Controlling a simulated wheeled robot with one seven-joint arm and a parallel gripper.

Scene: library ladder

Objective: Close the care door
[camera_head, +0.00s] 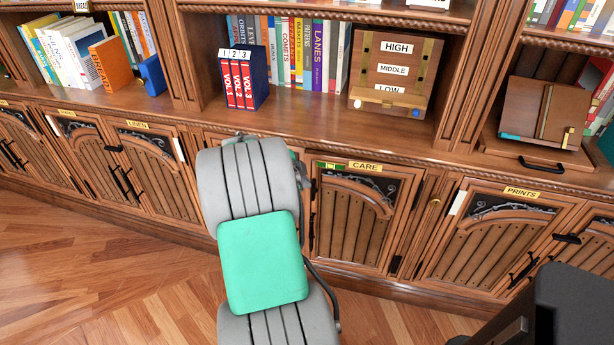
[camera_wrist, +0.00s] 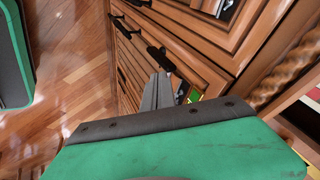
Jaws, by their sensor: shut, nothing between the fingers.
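The care door (camera_head: 347,222) is a brown slatted panel with dark scrollwork at its top, under the CARE label (camera_head: 365,167) in the head view. It looks about flush with the cabinet front; I cannot tell whether a small gap is left. My arm covers the area just left of it. My gripper (camera_wrist: 160,82) is shut and empty in the wrist view, its fingers pointing along the cabinet front. A green and yellow marker (camera_wrist: 192,96) shows just right of the fingers; contact with the door cannot be told. The head view hides the gripper behind my arm.
The linen door (camera_head: 155,170) stands left and the prints door (camera_head: 495,240) right, both with black handles. Books and a wooden box (camera_head: 395,70) sit on the shelf above. Wooden floor (camera_head: 110,280) is open at front left.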

